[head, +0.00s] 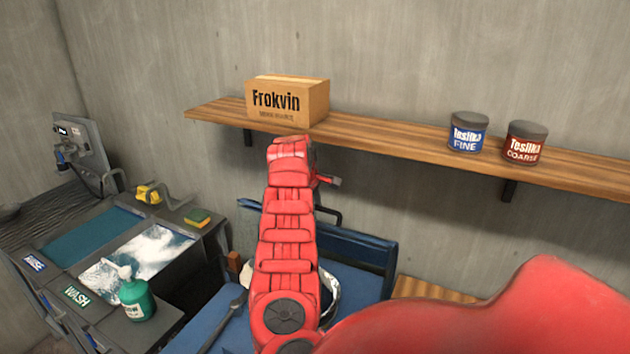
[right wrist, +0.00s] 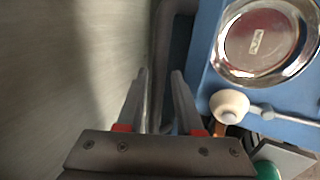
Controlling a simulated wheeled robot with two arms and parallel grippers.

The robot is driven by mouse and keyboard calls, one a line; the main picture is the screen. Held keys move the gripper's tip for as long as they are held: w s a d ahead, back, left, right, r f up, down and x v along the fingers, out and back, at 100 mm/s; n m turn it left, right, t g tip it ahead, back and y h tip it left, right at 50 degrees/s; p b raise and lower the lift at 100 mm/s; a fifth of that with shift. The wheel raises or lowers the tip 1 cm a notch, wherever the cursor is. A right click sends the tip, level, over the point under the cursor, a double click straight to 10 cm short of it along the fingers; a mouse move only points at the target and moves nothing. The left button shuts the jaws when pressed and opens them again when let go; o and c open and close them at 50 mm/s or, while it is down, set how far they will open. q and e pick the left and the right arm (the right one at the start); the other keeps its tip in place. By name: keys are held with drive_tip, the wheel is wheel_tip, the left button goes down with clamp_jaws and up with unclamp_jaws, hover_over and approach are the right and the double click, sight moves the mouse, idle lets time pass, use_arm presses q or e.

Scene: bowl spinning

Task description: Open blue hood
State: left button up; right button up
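The blue hood (head: 368,249) stands raised below the shelf in the head view, with a dark bar handle (head: 330,214) at its top edge. My red right arm hides much of it. My right gripper (head: 333,181) shows only as a small grey part beside the arm's upper end, above the handle. In the right wrist view its two fingers (right wrist: 160,75) are apart, with a dark grey bar (right wrist: 170,35) beyond and between them; I cannot tell if they touch it. A shiny bowl (right wrist: 262,40) sits on the blue surface there. My left gripper is not in view.
A wooden shelf (head: 400,141) holds a Frokvin box (head: 288,101) and two cans (head: 468,132). A wash station with a green bottle (head: 136,298), a sponge (head: 198,217) and water basins is at left. The grey wall is close behind the hood.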

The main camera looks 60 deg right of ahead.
drive_tip(key=shift+a+f, duration=0.1)
drive_tip(key=shift+w+a+r+b, duration=0.15)
drive_tip(key=shift+r+b, duration=0.15)
drive_tip(key=shift+r, duration=0.15)
drive_tip(key=b+v, duration=0.1)
drive_tip(key=v, duration=1.5)
drive_tip(key=shift+s+r, duration=0.25)
drive_tip(key=shift+r, duration=0.1)
drive_tip(key=shift+f, duration=0.1)
